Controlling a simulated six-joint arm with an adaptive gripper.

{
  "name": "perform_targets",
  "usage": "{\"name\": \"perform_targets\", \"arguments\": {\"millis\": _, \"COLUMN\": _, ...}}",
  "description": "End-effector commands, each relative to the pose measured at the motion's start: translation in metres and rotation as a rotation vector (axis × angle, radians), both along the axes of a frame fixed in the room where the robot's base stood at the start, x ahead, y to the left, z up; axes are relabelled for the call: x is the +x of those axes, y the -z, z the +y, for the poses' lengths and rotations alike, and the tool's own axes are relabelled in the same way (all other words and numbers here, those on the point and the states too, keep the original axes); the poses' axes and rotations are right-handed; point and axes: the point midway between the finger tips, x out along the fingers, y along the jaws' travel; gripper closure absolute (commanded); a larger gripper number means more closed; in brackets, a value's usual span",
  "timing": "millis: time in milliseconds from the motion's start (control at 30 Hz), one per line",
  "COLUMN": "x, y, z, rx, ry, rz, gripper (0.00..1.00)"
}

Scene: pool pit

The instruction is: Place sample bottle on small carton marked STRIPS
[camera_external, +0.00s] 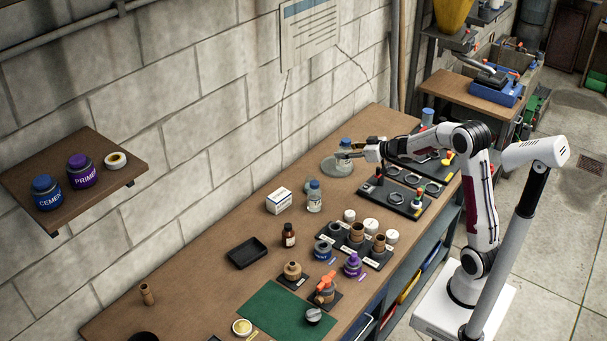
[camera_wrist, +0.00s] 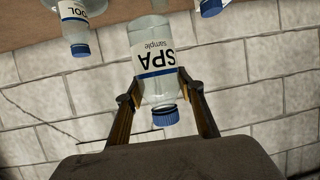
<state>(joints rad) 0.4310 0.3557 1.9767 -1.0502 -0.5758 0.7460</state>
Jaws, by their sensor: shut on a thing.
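My gripper (camera_external: 347,154) is over the far part of the bench near the wall. It is shut on a clear sample bottle (camera_wrist: 154,75) with a blue cap and a label reading SPA Sample. The wrist view is upside down, and the bottle stands between the two fingers. A blue-capped bottle at the gripper in the outside view (camera_external: 345,143) looks like this one. A small white carton (camera_external: 279,201) sits on the bench, nearer the left; its print is too small to read.
A second bottle (camera_external: 315,197) stands right of the carton. A POOL bottle (camera_wrist: 76,27) and another blue-capped bottle (camera_wrist: 210,6) flank the held one. A round clear dish (camera_external: 334,167) lies below my gripper. A black tray (camera_external: 247,253) and a brown bottle (camera_external: 289,235) stand in front of the carton.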

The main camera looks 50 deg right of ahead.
Motion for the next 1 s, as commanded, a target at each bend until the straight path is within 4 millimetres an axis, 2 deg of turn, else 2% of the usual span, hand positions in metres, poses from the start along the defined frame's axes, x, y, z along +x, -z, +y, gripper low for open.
{"name": "perform_targets", "arguments": {"millis": 167, "x": 0.0, "y": -0.03, "z": 0.0, "rx": -0.001, "ry": -0.001, "rz": -0.005, "gripper": 0.87}}
{"name": "perform_targets", "arguments": {"millis": 533, "x": 0.001, "y": -0.06, "z": 0.001, "rx": -0.001, "ry": -0.003, "rz": -0.002, "gripper": 0.87}}
{"name": "perform_targets", "arguments": {"millis": 767, "x": 0.028, "y": -0.058, "z": 0.021, "rx": 0.002, "ry": -0.03, "rz": 0.01, "gripper": 0.87}}
{"name": "perform_targets", "arguments": {"millis": 1000, "x": 0.065, "y": -0.056, "z": 0.054, "rx": 0.002, "ry": -0.067, "rz": 0.02, "gripper": 0.87}}
